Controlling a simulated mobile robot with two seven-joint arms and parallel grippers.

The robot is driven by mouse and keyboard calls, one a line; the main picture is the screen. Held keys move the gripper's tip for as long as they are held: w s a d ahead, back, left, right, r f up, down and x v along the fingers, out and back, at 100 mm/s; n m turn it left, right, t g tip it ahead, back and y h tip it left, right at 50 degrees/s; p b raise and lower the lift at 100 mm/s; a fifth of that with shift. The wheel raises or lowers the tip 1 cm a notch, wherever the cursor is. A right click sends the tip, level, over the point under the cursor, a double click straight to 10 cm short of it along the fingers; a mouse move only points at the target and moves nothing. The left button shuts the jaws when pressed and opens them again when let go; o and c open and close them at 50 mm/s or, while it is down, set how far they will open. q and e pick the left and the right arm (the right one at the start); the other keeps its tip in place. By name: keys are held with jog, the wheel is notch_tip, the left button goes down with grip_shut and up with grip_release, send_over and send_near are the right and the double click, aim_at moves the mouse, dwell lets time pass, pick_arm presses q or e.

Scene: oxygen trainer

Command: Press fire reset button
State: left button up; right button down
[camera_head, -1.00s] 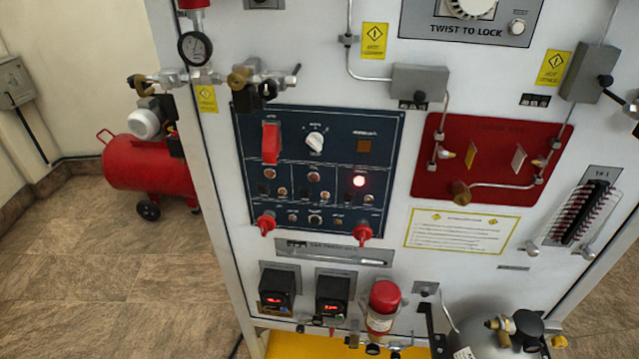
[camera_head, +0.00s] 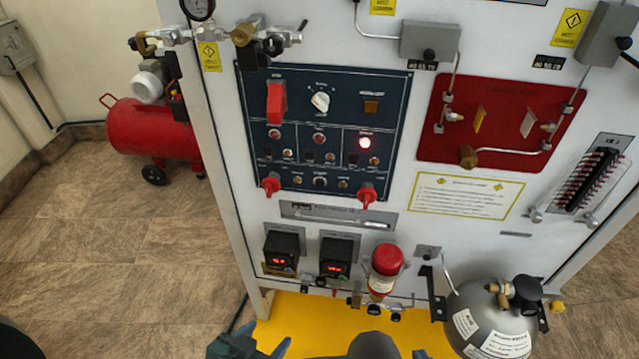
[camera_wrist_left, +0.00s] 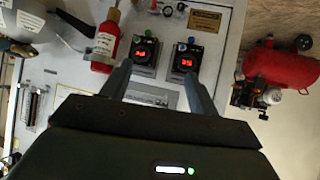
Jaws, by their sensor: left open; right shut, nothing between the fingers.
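The dark blue control panel (camera_head: 395,100) is on the white front of the trainer in the head view. My left gripper (camera_head: 250,346) is low at the picture's bottom edge, well below the panel, open and empty. Its spread fingers (camera_wrist_left: 157,68) show in the left wrist view. My right gripper (camera_head: 420,354) barely shows at the bottom edge, shut and empty.
A grey cylinder (camera_head: 490,315) stands at lower right. Two red knobs (camera_head: 271,186) stick out at the panel's lower edge. A red compressor (camera_head: 150,128) is on the floor at left.

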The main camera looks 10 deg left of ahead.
pick_arm(q)
jog(key=c, duration=1.2)
grip_shut()
jog(key=shift+d, duration=0.15)
